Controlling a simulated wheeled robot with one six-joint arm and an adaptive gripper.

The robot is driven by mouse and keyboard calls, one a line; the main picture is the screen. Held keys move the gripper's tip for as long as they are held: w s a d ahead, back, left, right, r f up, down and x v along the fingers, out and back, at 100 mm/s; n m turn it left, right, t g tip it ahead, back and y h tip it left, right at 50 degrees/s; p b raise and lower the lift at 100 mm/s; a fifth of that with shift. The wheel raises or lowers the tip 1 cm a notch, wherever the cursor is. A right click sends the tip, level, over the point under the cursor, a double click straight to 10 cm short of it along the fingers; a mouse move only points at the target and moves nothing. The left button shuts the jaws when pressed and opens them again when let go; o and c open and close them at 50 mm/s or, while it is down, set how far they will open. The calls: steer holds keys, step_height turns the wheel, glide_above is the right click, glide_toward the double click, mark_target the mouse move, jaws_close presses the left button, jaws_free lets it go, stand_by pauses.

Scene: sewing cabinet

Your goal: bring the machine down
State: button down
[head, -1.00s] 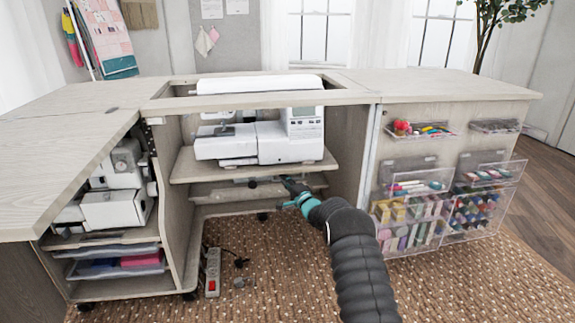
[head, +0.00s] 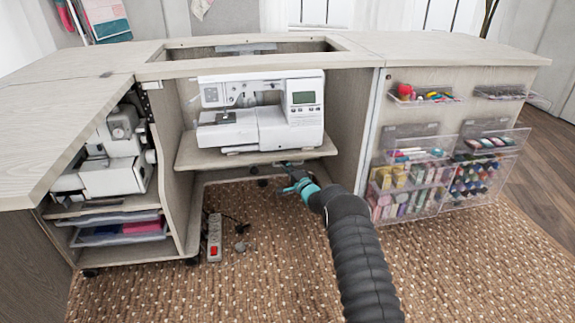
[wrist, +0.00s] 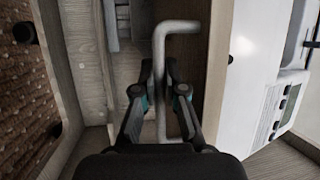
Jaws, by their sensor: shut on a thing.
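The white sewing machine (head: 262,112) stands upright on a wooden lift platform (head: 255,156) inside the cabinet's middle bay. In the head view its top shows below the front rail of the cabinet's top opening (head: 250,48). My gripper (head: 298,181) is under the platform's front edge, right of its middle. In the wrist view my gripper (wrist: 160,95) is shut on a bent grey metal handle (wrist: 178,27), whose shaft runs between the fingers. The machine (wrist: 270,85) is at the right of that view. The handle is small and mostly hidden in the head view.
A power strip (head: 214,238) with a cord lies on the brown rug below the bay. A second machine (head: 112,160) sits in the left cabinet. Clear bins of thread (head: 410,195) hang on the right door. The rug in front is open.

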steer(key=c, duration=1.5)
jaws_free()
steer(key=shift+a+f, duration=0.1)
steer(key=shift+a, duration=0.45)
steer(key=shift+d, duration=0.65)
steer(key=shift+v, duration=5.9)
